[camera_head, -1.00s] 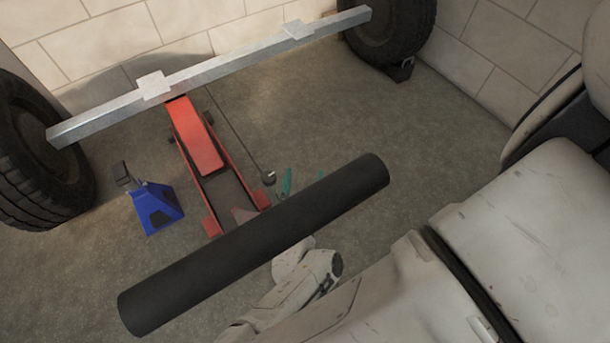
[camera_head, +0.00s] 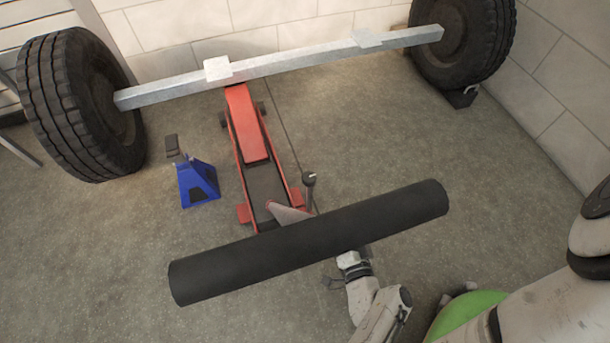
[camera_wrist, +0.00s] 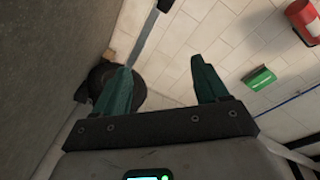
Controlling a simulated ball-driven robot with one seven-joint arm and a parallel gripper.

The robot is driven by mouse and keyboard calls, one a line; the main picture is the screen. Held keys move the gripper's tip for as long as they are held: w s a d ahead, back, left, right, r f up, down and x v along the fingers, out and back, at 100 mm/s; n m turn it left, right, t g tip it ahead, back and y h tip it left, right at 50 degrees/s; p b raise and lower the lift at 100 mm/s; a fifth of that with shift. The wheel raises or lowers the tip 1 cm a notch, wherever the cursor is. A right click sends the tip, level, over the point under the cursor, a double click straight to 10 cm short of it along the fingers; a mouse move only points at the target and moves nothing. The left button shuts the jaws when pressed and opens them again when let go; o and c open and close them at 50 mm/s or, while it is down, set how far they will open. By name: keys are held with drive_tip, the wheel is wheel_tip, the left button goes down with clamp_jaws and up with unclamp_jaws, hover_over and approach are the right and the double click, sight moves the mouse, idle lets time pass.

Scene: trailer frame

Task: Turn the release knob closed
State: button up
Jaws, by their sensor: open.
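A small dark knob (camera_head: 309,178) stands on a short upright stem at the right side of the red floor jack (camera_head: 247,125), in the head view; I take it for the release knob, but cannot make out its turn. A thick black cylinder (camera_head: 310,240) crosses in front of the jack's near end. In the head view my wrist shows just below the cylinder, and my fingers are not visible there. In the wrist view my gripper (camera_wrist: 162,66) is open, its two green fingers apart with nothing between them. The knob does not show clearly in that view.
A metal axle beam (camera_head: 280,65) rests over the jack between two tyres (camera_head: 75,105) (camera_head: 465,40). A blue jack stand (camera_head: 197,183) is left of the jack. A red cylinder (camera_wrist: 303,22) and green box (camera_wrist: 259,78) are at the wall. The floor right of the jack is clear.

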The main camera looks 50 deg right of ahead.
wheel_tip(320, 180, down, 4)
drive_tip(key=s+d+m+t+y, duration=0.2)
drive_tip(key=m+t+y, duration=0.1)
drive_tip(key=y, duration=0.1)
drive_tip(key=m+t+y, duration=0.1)
drive_tip(key=m+y, duration=1)
drive_tip(key=y, duration=0.2)
approach(309, 179)
drive_tip(key=w, duration=0.2)
drive_tip(key=x, duration=0.3)
drive_tip(key=b+x, duration=0.1)
drive_tip(key=x, duration=0.6)
drive_tip(key=shift+w+f+b, duration=0.1)
drive_tip(key=shift+f+b, duration=0.25)
drive_tip(key=shift+c, duration=0.2)
